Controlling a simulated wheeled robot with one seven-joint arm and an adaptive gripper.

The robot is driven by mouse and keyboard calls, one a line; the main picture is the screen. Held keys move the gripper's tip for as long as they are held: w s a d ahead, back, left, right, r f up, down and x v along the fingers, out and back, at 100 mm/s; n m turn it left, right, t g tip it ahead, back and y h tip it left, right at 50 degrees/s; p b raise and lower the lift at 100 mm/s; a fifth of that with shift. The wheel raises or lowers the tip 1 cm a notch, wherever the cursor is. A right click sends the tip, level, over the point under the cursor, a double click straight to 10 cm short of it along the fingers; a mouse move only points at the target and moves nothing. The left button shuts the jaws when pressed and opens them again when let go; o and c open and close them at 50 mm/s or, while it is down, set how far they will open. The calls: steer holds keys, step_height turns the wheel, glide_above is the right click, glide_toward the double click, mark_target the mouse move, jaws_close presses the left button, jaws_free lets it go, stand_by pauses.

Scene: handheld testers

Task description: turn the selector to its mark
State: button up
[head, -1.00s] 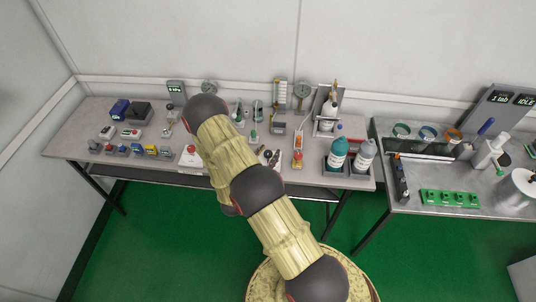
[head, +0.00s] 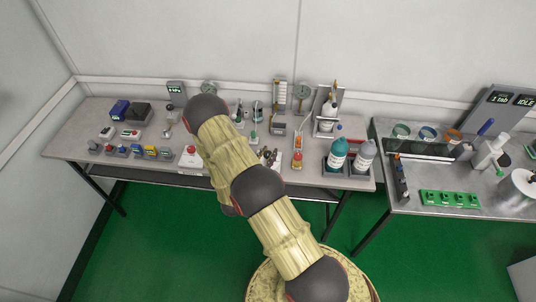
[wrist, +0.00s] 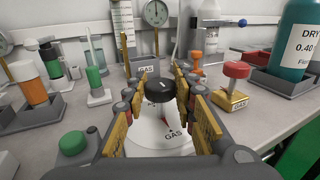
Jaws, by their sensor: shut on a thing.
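The selector is a black round knob (wrist: 158,94) on a pale base marked GAS, with a red mark on the base in front of it. In the wrist view my gripper (wrist: 158,100) has a yellow-padded finger on each side of the knob, shut on it. The knob's pointer and its exact angle to the red mark are hard to make out. In the head view the selector area lies beside my arm, small and partly hidden.
A red-topped valve on a yellow GAS base (wrist: 235,85) stands close on the right. A teal bottle (wrist: 295,40) stands beyond it. A green button (wrist: 72,143) is near the left finger. A dial gauge (wrist: 156,13) is behind.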

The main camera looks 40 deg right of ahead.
steer(key=shift+n+t+y, duration=0.3)
steer(key=shift+n+t, duration=0.1)
steer(key=shift+t, duration=0.2)
steer(key=shift+c, duration=0.4)
steer(key=shift+s+d+n+t+y, duration=0.1)
steer(key=shift+n+t+y, duration=0.3)
steer(key=shift+n+t, duration=0.3)
steer(key=shift+r+n+t+y+p, duration=0.1)
steer(key=shift+n+t+y+p, duration=0.65)
steer(key=shift+t, duration=0.55)
steer(key=shift+n+t+p, duration=0.25)
steer(key=shift+t+p, duration=0.05)
steer(key=shift+p, duration=0.15)
steer(key=n+t+y+p, duration=0.1)
steer(key=p, duration=0.3)
steer(key=shift+r+y, duration=0.15)
steer(key=shift+y, duration=0.1)
steer(key=shift+f+n+t+y+p, duration=0.2)
steer(key=shift+n+t+y+p, duration=0.35)
steer(key=shift+p, duration=1.15)
steer(key=o, duration=1.1)
steer(key=shift+o, duration=0.2)
